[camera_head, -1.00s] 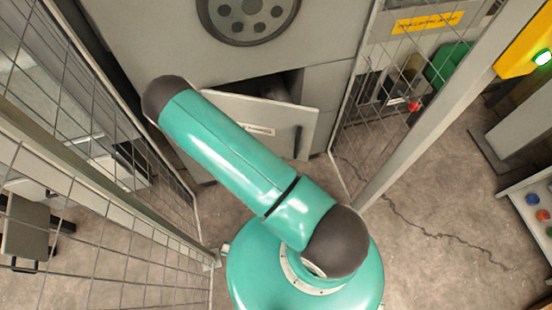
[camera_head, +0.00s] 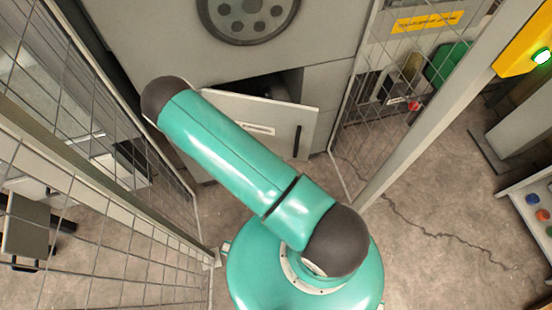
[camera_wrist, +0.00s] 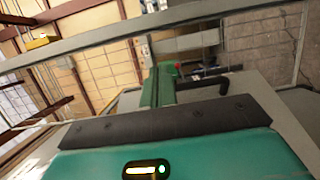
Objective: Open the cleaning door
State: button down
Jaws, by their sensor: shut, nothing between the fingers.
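The cleaning door is a grey panel (camera_head: 280,122) low on the front of the grey machine, with a white label and a black handle (camera_head: 298,141). It stands partly open, tilted outward, with a dark gap above its top edge. My teal arm crosses in front of its left part in the head view, and my gripper is hidden there. In the wrist view, my gripper (camera_wrist: 158,78) shows as teal fingers beyond a dark plate, shut and empty. A black handle (camera_wrist: 208,86) lies just right of the fingers; whether they touch cannot be told.
Wire mesh fences (camera_head: 110,150) stand close on the left and right (camera_head: 365,90). A round vented cover (camera_head: 248,15) is above the door. A yellow box (camera_head: 522,45) with a green light is at upper right. Bare cracked floor (camera_head: 420,230) lies at right.

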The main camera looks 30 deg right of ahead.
jog(key=v, duration=1.3)
